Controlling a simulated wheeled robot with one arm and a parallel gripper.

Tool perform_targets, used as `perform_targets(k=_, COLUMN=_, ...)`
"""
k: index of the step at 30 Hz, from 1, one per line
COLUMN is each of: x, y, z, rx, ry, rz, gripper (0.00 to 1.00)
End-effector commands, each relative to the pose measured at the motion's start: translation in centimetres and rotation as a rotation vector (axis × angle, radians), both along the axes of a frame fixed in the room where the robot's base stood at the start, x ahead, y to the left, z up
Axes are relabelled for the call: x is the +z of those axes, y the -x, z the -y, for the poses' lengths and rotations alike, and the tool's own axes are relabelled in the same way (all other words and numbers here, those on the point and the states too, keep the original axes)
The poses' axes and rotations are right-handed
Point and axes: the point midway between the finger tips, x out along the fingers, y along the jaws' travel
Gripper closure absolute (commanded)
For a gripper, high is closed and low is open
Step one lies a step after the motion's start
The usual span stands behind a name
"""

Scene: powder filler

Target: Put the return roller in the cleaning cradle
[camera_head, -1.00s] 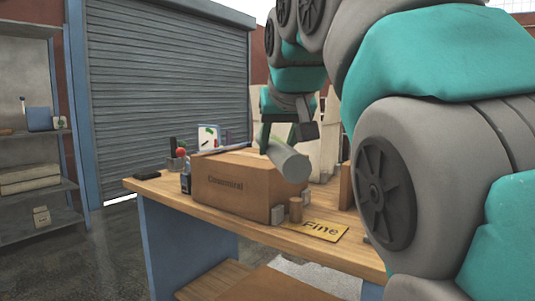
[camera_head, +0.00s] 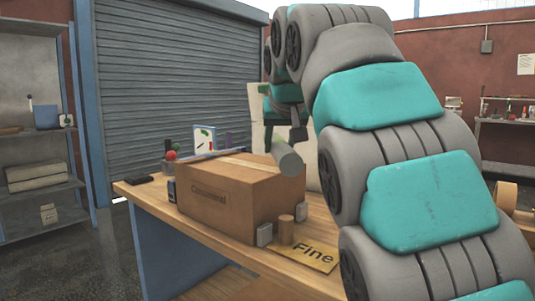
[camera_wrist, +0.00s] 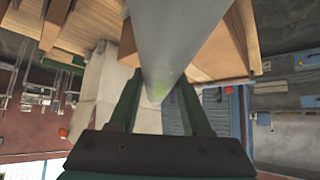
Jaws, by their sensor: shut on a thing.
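The return roller appears to be the grey cylinder (camera_head: 287,158) held tilted above the right end of the cardboard box. In the wrist view the roller (camera_wrist: 180,40) runs from the top edge down between the dark fingers. My gripper (camera_wrist: 160,98) is shut on it. In the head view my gripper's fingers are small and partly hidden by my arm. I cannot clearly pick out the cleaning cradle; the box and my arm hide part of the table.
A closed cardboard box (camera_head: 230,205) takes up much of the wooden table (camera_head: 155,198). In front of it are a wooden cylinder (camera_head: 286,231), a small grey block (camera_head: 264,235) and a yellow "Fine" sign (camera_head: 310,254). A shelf (camera_head: 50,221) stands at left.

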Motion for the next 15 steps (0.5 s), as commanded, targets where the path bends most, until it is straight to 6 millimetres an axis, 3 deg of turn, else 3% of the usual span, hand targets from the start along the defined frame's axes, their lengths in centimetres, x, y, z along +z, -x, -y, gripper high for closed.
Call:
perform_targets(k=6, x=-0.1, y=-3.2, z=-1.2, rx=0.001, ry=-0.001, rz=0.003, gripper=1.0)
perform_targets(k=15, x=-0.4, y=-6.3, z=-2.5, rx=0.001, ry=0.001, rz=0.001, gripper=1.0)
